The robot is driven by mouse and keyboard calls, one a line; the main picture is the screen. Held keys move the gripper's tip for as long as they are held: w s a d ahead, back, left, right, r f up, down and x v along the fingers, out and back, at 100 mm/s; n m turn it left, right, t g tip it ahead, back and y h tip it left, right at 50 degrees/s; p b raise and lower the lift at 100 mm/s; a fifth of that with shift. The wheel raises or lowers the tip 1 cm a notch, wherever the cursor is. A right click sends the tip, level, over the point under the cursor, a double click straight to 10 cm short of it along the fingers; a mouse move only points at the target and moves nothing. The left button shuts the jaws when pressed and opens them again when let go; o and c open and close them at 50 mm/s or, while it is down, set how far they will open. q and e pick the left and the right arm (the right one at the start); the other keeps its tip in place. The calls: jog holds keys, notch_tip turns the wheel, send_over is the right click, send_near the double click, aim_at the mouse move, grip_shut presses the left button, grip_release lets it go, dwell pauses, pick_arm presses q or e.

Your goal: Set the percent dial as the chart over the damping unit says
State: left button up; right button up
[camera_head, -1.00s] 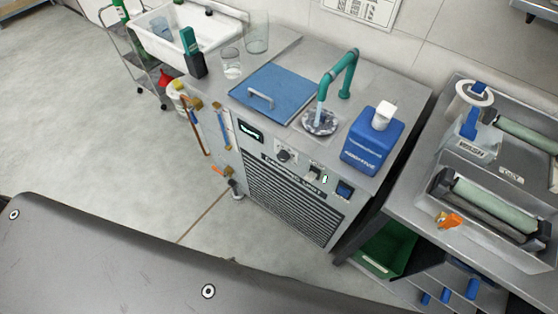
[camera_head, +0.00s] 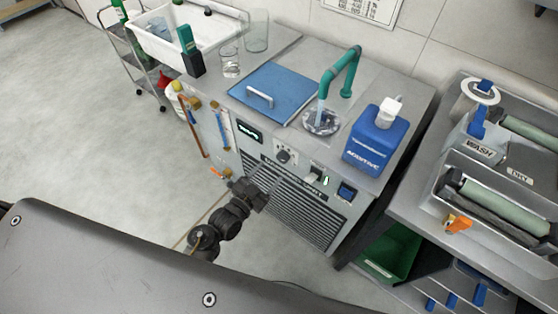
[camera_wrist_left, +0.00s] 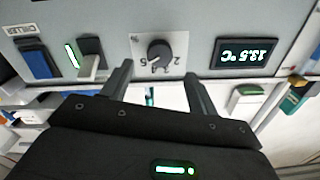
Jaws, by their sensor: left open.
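The damping unit (camera_head: 240,176) is a grey cabinet with a vented front. Its small dark dial (camera_head: 285,156) sits on the front panel between the lit display and a rocker switch. In the left wrist view the dial (camera_wrist_left: 160,53) is a black knob on a white scale plate, upside down; the scale marks are only partly legible. My left gripper (camera_head: 272,180) is in front of the panel, just below the dial. In the wrist view its open fingers (camera_wrist_left: 159,80) straddle the dial's position, apart from it. The chart (camera_head: 362,8) on the wall is cut off and unreadable.
The display (camera_wrist_left: 247,54) reads 13.5 °C. The rocker switch (camera_wrist_left: 91,60) and a blue-black button (camera_wrist_left: 38,60) are beside the dial. On top are a blue lid (camera_head: 290,85), a teal tap (camera_head: 345,75) and a blue additive bottle (camera_head: 372,145). Open floor lies left.

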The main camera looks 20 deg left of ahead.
aim_at(281, 160)
pick_arm(q)
jog(key=x, duration=0.6)
jog(key=shift+w+d+p, duration=0.15)
jog(key=shift+w+p, duration=0.2)
jog(key=shift+w, duration=0.05)
jog(key=c, duration=1)
jog(key=n+p, duration=0.1)
jog(key=n, duration=0.2)
jog(key=shift+n+p, duration=0.75)
jog(key=shift+n, duration=1.55)
